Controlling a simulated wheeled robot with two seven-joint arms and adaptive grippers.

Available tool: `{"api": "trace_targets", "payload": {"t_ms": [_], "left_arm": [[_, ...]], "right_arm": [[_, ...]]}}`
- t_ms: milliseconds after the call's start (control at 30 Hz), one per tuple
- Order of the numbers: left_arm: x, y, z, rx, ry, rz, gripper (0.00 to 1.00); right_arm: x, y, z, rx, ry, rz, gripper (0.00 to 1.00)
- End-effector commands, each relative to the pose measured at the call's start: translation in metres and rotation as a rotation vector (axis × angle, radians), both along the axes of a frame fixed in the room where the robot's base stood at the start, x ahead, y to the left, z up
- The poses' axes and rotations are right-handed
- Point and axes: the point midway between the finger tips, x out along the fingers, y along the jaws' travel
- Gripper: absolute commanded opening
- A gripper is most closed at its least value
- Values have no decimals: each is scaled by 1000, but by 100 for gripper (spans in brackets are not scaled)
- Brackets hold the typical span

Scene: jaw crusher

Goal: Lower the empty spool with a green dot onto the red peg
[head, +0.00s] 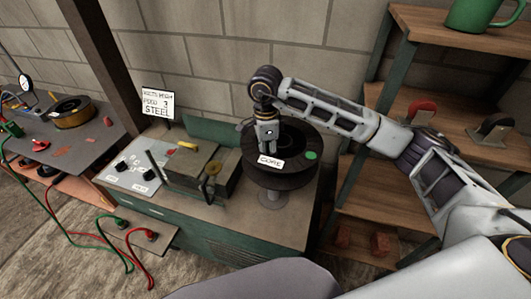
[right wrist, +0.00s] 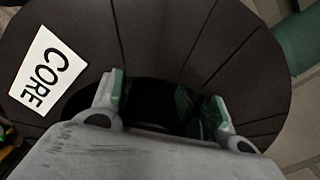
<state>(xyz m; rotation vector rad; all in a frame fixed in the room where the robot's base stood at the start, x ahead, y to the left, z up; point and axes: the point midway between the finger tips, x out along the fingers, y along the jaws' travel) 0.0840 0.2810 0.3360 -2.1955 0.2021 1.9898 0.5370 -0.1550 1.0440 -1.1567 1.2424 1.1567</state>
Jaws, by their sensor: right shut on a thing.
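The dark empty spool with a green dot (head: 293,178) carries a white CORE label and the dot on its top flange. My right gripper (head: 268,143) comes down on its middle from above and is shut on it. In the right wrist view the spool's top face (right wrist: 170,40) fills most of the picture, and the fingers (right wrist: 165,105) sit at the central opening. The spool looks about level, above a grey round stand (head: 271,198) at the machine's right end. Whether it touches the stand is unclear. I cannot make out the red peg. My left gripper is not in view.
A green machine (head: 205,190) with a control panel (head: 137,172) is left of the spool. A wooden shelf (head: 455,75) with a green mug (head: 472,14) stands at the right. A table (head: 85,145) with a copper-coloured coil (head: 73,112) and cables is at far left.

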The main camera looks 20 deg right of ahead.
Motion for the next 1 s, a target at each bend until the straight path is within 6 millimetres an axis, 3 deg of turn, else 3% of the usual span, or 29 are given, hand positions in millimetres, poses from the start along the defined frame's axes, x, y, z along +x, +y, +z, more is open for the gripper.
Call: {"api": "trace_targets", "payload": {"t_ms": [1000], "left_arm": [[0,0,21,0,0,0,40]], "right_arm": [[0,0,51,1,-1,1,0]]}}
